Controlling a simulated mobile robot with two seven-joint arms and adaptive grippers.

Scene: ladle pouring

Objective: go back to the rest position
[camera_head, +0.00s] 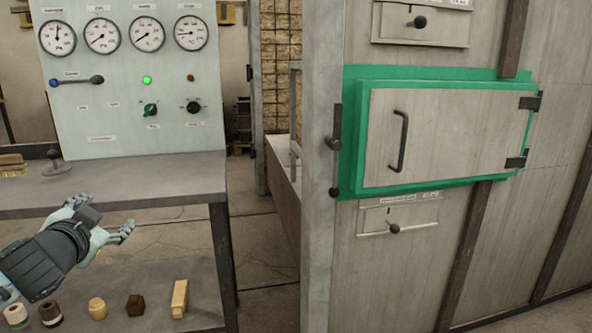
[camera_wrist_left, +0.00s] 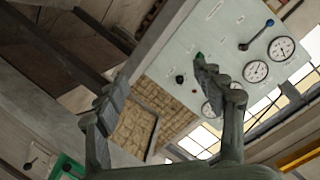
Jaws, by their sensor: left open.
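My left gripper (camera_head: 105,214) is at the lower left of the head view, in front of the grey bench and above the shelf below it. Its fingers are spread apart with nothing between them. In the left wrist view the two fingers (camera_wrist_left: 155,78) also stand apart and empty, with the gauge panel and brickwork behind them. My right gripper is in neither view.
The grey bench (camera_head: 130,182) carries the gauge panel (camera_head: 135,85). Several small items, including a yellow block (camera_head: 180,298), stand on the low shelf (camera_head: 215,290). At right is a cabinet with a shut, green-framed door (camera_head: 440,135). Floor shows between bench and cabinet.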

